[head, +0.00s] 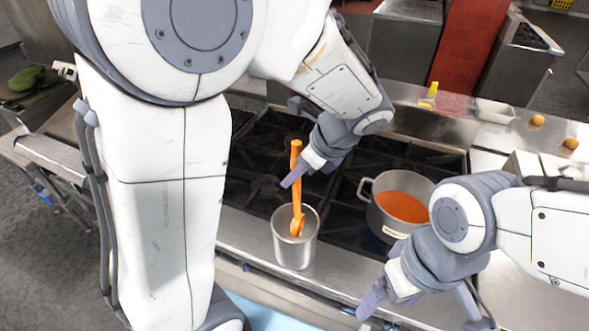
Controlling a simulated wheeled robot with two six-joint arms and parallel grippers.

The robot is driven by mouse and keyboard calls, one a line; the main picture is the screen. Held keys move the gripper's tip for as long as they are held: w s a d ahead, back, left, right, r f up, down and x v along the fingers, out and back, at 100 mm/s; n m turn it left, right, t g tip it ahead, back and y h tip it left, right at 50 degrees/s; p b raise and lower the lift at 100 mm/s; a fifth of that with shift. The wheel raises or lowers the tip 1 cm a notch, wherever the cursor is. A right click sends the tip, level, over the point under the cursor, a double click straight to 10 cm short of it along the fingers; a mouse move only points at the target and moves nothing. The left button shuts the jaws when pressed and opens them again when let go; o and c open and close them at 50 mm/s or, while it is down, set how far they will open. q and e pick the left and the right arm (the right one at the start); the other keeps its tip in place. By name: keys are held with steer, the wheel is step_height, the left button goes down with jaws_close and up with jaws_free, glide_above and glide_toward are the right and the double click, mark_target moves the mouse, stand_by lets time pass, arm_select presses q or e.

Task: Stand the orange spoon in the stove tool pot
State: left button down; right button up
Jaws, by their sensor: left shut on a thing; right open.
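The orange spoon (296,155) is upright, slightly tilted, with its wide end down. My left gripper (297,175) is shut on its handle, below the top end. The metal tool pot (294,252) stands at the front edge of the stove, below the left gripper. The spoon's wide end shows within the pot's mouth; I cannot tell how deep it is or whether it touches the pot. My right gripper (420,308) is open and empty at the lower right, apart from the pot.
A cooking pot (366,190) with orange soup stands on the stove (250,165), right of the tool pot. A yellow bottle (432,90), a white tray (494,111) and round orange-brown items (537,120) are on the back counter. The counter front edge runs below the tool pot.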

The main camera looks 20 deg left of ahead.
arm_select(q)
steer(key=shift+f+b, duration=2.3)
steer(key=shift+f, duration=1.5)
steer(key=c, duration=0.6)
jaws_free()
steer(key=shift+r, duration=0.1)
steer(key=v, duration=1)
steer(key=s+d+f+n+h, duration=0.2)
steer(key=s+f+n, duration=0.1)
steer(key=s+n, duration=0.1)
steer(key=s+d+f+n+h+b, duration=0.1)
steer(key=s+d+f+n+h, duration=0.1)
steer(key=s, duration=0.5)
steer(key=s+d+f+n+g+h, duration=0.1)
steer(key=s+d+f+n+h, duration=0.2)
steer(key=s+n, duration=0.3)
steer(key=shift+d+f+n+b, duration=0.3)
steer(key=shift+d+f, duration=0.05)
steer(key=shift+f, duration=0.4)
